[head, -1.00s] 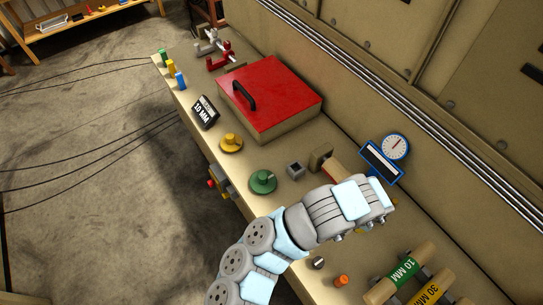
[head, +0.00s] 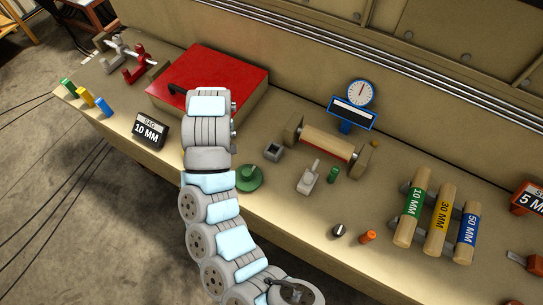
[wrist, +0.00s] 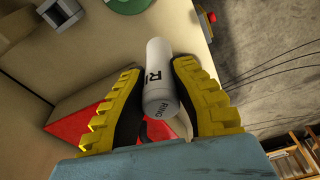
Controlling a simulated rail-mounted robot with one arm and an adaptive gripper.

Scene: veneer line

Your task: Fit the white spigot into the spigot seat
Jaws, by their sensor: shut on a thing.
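The white spigot (wrist: 160,75) is a white cylinder with dark lettering, seen in the wrist view between the yellow ridged fingers of my gripper (wrist: 158,68). My gripper is shut on it, and its far end sticks out past the fingertips. In the head view my arm hides the gripper and the spigot, near the red box. A small grey square block with a dark opening (head: 273,151), which looks like the spigot seat, stands on the bench right of my arm. It also shows at the top left of the wrist view (wrist: 60,12), apart from the spigot.
The red-topped box (head: 235,75) lies behind my arm. A green disc knob (head: 249,178) is close to the grey block. A wooden roller (head: 327,143), a blue gauge (head: 354,106) and several labelled rollers (head: 437,222) stand to the right.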

